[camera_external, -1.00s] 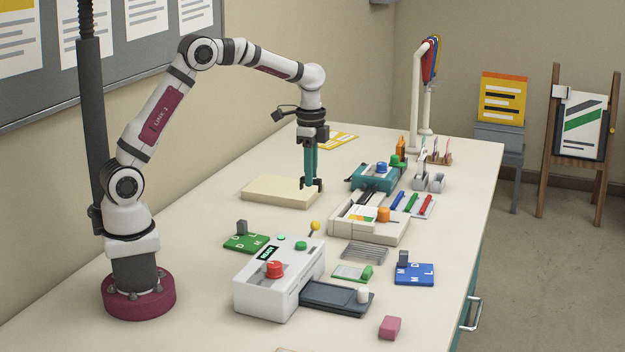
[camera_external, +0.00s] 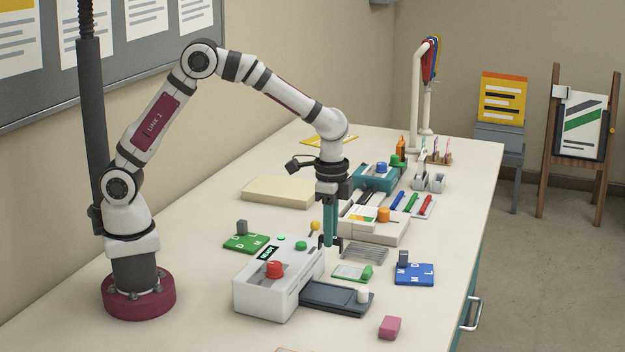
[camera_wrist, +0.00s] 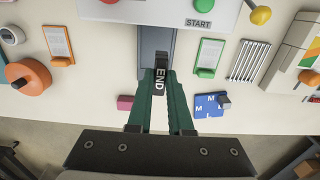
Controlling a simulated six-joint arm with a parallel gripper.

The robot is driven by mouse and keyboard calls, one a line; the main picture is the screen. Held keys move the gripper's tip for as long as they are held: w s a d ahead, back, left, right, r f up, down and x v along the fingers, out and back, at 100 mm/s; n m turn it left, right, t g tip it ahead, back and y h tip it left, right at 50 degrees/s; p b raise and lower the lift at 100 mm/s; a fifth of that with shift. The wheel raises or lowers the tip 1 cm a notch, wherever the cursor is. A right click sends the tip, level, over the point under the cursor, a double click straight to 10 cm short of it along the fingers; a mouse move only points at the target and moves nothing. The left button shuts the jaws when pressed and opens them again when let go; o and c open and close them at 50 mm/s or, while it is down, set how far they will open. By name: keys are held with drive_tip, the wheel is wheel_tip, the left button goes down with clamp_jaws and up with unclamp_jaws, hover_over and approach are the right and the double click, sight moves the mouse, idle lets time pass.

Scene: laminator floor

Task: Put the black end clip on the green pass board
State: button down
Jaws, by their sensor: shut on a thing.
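My gripper (camera_external: 330,243) hangs over the table, just beyond the white laminator. In the wrist view my gripper (camera_wrist: 160,82) is shut on the black end clip (camera_wrist: 160,78), which bears the white word END. In the external view the clip is too small to tell from the dark fingertips. The green pass board (camera_external: 240,245), with white letters and a dark upright block on it, lies flat left of the laminator, well away from my gripper. I do not see that board in the wrist view.
A yellow-topped knob (camera_external: 315,225), a wire rack (camera_external: 364,252), a green-edged card (camera_external: 350,272) and a blue board (camera_external: 415,275) are near.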

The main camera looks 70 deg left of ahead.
drive_tip(key=w+a+f, duration=0.2)
drive_tip(key=a, duration=0.1)
drive_tip(key=w+a+f, duration=0.2)
drive_tip(key=a+f, duration=0.1)
drive_tip(key=w+a+f, duration=0.2)
drive_tip(key=a, duration=0.1)
drive_tip(key=shift+w+f, duration=0.15)
drive_tip(key=shift+w, duration=0.25)
drive_tip(key=shift+w+a+f, duration=0.15)
drive_tip(key=shift+f, duration=2)
drive_tip(key=shift+f, duration=0.1)
drive_tip(key=c, duration=0.8)
unclamp_jaws()
drive_tip(key=shift+c, duration=0.2)
